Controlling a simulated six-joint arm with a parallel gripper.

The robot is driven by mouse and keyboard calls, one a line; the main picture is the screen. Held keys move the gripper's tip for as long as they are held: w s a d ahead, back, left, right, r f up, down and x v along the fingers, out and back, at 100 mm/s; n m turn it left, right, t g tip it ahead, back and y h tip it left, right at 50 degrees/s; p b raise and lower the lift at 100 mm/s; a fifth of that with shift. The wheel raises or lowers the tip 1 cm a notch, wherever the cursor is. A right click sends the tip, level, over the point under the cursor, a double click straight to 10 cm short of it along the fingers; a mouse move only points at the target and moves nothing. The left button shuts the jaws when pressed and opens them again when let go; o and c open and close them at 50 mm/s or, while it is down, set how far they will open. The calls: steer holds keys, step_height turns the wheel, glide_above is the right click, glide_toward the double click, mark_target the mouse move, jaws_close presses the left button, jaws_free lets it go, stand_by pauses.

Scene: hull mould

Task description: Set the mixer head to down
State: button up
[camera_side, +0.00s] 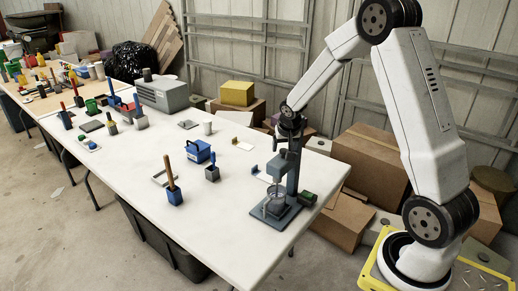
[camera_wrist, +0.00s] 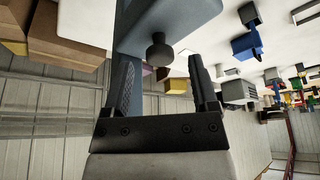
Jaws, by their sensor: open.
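The mixer stands on the near right of the white table. It has a dark flat base (camera_side: 268,219), an upright blue-grey column (camera_side: 293,178) and a grey-green head (camera_side: 278,166) that sits high on the column. A small bowl (camera_side: 275,207) is on the base, with a visible gap below the head. In the wrist view, the blue-grey head (camera_wrist: 178,22) fills the top, with a dark round knob (camera_wrist: 159,52) on it. My gripper (camera_wrist: 165,75) is open, its fingers to either side of the knob in the picture; contact cannot be told. My gripper (camera_side: 287,128) is just above the head.
A dark green cylinder (camera_side: 308,198) is beside the mixer at the table's right edge. A blue box (camera_side: 199,151), a grey cup with a blue item (camera_side: 212,173) and a blue holder with a wooden handle (camera_side: 174,196) stand left. Cardboard boxes (camera_side: 370,160) lie beyond the table edge.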

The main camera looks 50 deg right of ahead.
steer(key=v, duration=0.6)
steer(key=shift+r, duration=0.3)
steer(key=shift+s+a, duration=0.1)
steer(key=shift+a, duration=0.05)
steer(key=s+a+f+n+y, duration=0.1)
steer(key=s+a+n, duration=0.3)
steer(key=a, duration=0.6)
steer(key=s+a+f+n+y, duration=0.2)
steer(key=s+a+n, duration=0.3)
steer(key=s+a, duration=0.4)
steer(key=shift+a+f+g, duration=0.3)
steer(key=shift+a+f, duration=0.35)
steer(key=shift+a, duration=0.05)
